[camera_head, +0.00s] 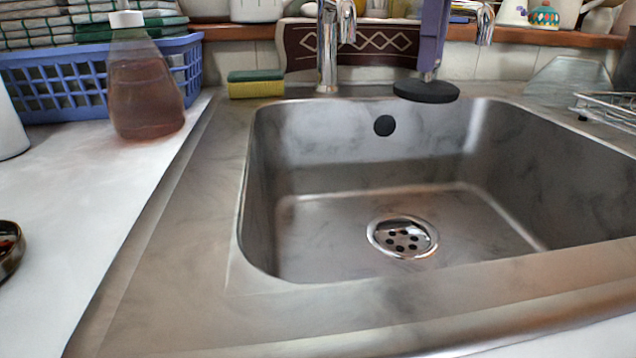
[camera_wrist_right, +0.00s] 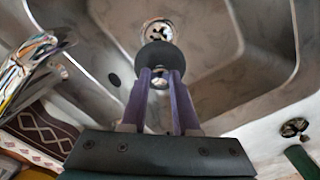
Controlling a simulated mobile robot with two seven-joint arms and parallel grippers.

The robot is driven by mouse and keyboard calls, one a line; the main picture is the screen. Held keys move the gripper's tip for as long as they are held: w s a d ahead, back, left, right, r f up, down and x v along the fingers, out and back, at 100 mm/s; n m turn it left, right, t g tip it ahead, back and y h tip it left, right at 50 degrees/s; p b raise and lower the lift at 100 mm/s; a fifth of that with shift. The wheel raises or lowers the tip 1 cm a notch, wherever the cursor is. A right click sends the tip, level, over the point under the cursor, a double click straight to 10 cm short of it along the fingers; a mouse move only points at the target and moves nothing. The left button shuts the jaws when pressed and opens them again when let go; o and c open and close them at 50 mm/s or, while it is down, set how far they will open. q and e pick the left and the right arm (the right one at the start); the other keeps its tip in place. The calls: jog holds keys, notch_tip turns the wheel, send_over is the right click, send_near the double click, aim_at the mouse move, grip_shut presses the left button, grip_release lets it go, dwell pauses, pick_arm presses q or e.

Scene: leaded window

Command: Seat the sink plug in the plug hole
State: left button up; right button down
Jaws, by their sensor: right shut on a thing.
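My right gripper (camera_head: 430,72) reaches down from the top of the head view with purple fingers. It is shut on the sink plug (camera_head: 426,91), a flat black disc held level by the metal piece on top. The plug appears over the back of the steel sink (camera_head: 330,180), apart from the plug hole. The plug hole (camera_head: 402,238) is a chrome ring with several dark holes in the basin floor. In the wrist view the fingers (camera_wrist_right: 160,80) grip the plug (camera_wrist_right: 160,56), which partly covers the plug hole (camera_wrist_right: 157,30) behind it. My left gripper is not in view.
A chrome tap (camera_head: 328,50) stands behind the sink, with a sponge (camera_head: 256,84) to its left. A bottle of brown liquid (camera_head: 143,85) and a blue basket (camera_head: 45,85) are at the left. A wire rack (camera_head: 605,108) is at the right. The basin is empty.

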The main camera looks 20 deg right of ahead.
jog(key=shift+d+f+m+b, duration=0.2)
jog(key=shift+f+m+b, duration=0.25)
jog(key=shift+f, duration=0.65)
pick_arm(q)
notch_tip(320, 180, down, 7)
jog(key=b, duration=0.5)
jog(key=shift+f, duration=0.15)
pick_arm(e)
jog(key=shift+f, duration=9.8)
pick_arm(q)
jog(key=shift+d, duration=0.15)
pick_arm(e)
jog(key=shift+f, duration=0.15)
jog(key=c, duration=0.7)
grip_release()
pick_arm(q)
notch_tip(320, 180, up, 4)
jog(key=p, duration=0.3)
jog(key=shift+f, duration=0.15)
pick_arm(e)
jog(key=shift+o, duration=0.2)
notch_tip(320, 180, up, 12)
jog(key=shift+r, duration=0.2)
